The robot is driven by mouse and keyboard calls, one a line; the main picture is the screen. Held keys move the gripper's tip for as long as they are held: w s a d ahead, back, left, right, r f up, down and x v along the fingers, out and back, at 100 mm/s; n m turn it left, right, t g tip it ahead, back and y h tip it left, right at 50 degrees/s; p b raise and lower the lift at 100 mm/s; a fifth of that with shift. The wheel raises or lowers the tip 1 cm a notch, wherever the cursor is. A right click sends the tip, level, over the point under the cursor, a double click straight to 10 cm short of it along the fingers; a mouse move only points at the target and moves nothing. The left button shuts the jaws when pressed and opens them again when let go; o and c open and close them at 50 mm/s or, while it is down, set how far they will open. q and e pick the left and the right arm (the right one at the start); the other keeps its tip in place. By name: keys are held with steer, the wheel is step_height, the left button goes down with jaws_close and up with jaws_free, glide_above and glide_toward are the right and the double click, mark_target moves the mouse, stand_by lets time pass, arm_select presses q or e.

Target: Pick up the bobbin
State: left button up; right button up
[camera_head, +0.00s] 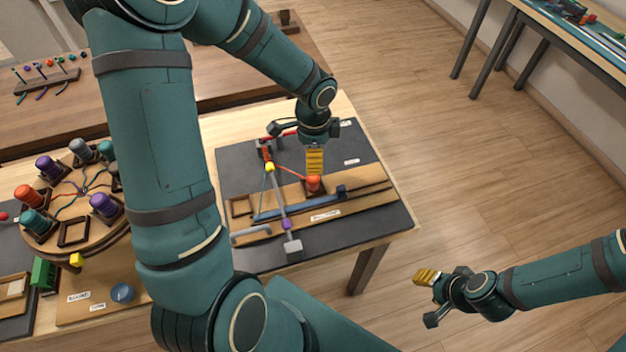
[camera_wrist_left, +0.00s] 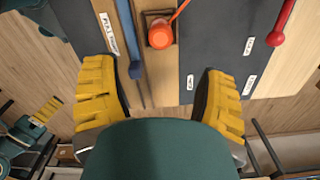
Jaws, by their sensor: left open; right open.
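An orange bobbin (camera_head: 314,185) sits upright in a dark square holder on the wooden strip of the dark work board. It also shows in the left wrist view (camera_wrist_left: 161,34), with an orange cord running from it. My left gripper (camera_head: 315,163) hangs just above and behind the bobbin in the head view. In the left wrist view its yellow-padded fingers (camera_wrist_left: 160,98) are spread wide, with nothing between them and the bobbin lying ahead of the gap. My right gripper (camera_head: 429,296) is open and empty over the floor, right of the table.
A blue bar (camera_head: 285,208) and a grey rod with a purple piece (camera_head: 286,224) lie left of the bobbin. A round braiding stand (camera_head: 75,185) with several coloured bobbins stands at the left.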

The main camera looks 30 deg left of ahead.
mark_target(313, 177)
arm_select(q)
step_height(313, 177, down, 5)
steer(key=shift+w+r+b, duration=0.1)
steer(key=shift+r+b, duration=0.05)
steer(key=shift+b, duration=0.2)
steer(key=shift+f+b, duration=0.65)
steer(key=shift+f, duration=2.25)
steer(key=shift+r, duration=0.1)
jaws_close()
